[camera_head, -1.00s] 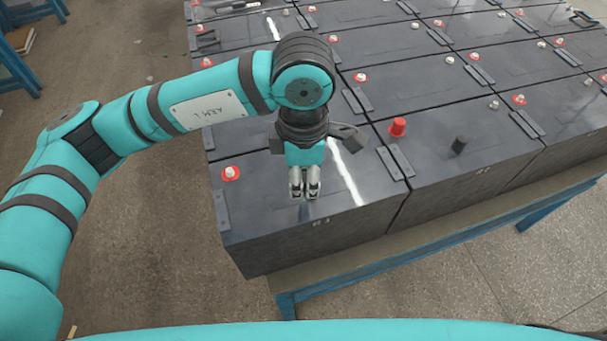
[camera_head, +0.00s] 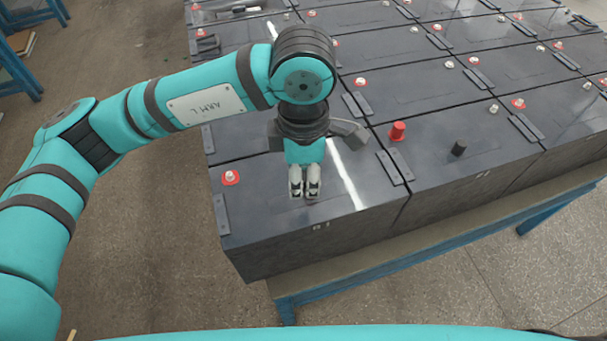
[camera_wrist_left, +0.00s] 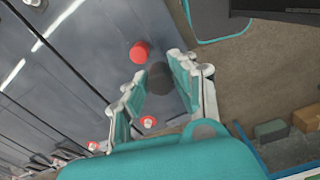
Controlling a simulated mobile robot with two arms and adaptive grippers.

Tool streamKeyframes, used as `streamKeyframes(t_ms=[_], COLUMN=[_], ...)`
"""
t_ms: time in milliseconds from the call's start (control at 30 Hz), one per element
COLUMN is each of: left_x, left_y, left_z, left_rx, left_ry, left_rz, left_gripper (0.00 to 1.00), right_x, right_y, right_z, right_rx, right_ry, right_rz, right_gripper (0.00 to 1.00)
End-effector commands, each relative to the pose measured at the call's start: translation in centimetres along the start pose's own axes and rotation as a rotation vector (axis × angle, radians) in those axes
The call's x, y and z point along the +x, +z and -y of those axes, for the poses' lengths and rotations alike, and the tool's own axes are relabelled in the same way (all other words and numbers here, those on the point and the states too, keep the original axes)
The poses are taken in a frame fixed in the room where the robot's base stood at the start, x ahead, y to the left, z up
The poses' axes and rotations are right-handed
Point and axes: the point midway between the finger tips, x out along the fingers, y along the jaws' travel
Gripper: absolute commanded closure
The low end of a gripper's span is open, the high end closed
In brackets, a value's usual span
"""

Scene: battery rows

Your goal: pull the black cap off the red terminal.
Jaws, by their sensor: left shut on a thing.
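My left gripper (camera_head: 305,194) is above the front left battery (camera_head: 270,225) in the head view. In the left wrist view its two fingers (camera_wrist_left: 157,92) are shut on a dark round black cap (camera_wrist_left: 160,78). The head view does not show the held cap clearly. The red-ringed terminal (camera_head: 230,177) of this battery is bare, with a pale metal post, to the left of the gripper and apart from it. My right gripper is not in view.
On the neighbouring battery (camera_head: 480,185) stand a red cap (camera_head: 398,130) and another black cap (camera_head: 459,147). More batteries with small terminals fill the rows behind. A blue-framed stand (camera_head: 420,262) carries them. Open floor lies to the left.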

Motion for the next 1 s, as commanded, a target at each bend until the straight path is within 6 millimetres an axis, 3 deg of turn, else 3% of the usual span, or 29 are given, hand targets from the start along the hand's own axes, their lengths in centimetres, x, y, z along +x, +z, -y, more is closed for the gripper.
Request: streamKeyframes(t_ms=[1000], left_x=[-4.2], left_y=[0.0], left_z=[0.0], left_rx=[0.0], left_ry=[0.0], left_rz=[0.001], left_gripper=[1.0], right_x=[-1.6], right_y=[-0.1], right_z=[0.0], right_rx=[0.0], right_ry=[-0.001], right_rz=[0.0], right_gripper=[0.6])
